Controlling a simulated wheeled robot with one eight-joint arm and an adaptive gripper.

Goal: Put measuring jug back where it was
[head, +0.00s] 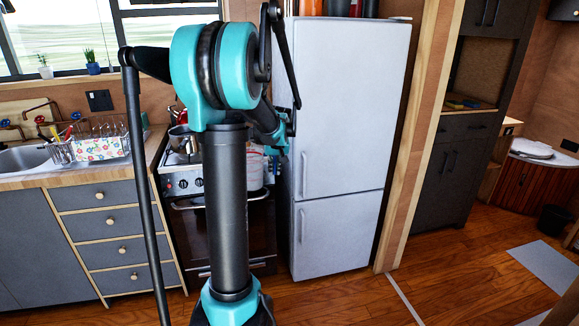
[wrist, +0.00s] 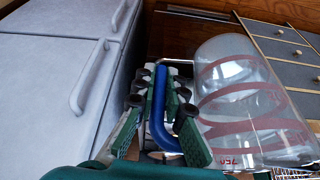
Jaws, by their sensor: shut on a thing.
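The measuring jug (wrist: 245,95) is clear with red markings and a blue handle. In the wrist view it fills the right side, turned sideways in the picture. My gripper (wrist: 161,112) is shut on the jug's blue handle, with a green-and-black finger on each side. In the head view the jug (head: 255,170) shows partly behind my arm, in front of the oven and left of the fridge. My arm hides much of it there, and my gripper's fingers cannot be made out clearly.
The tall fridge (head: 346,120) stands close to the right of the jug. The stove (head: 183,183) carries a pot (head: 184,138). Left of it, the counter (head: 80,171) holds a dish rack with glasses (head: 100,147) beside the sink.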

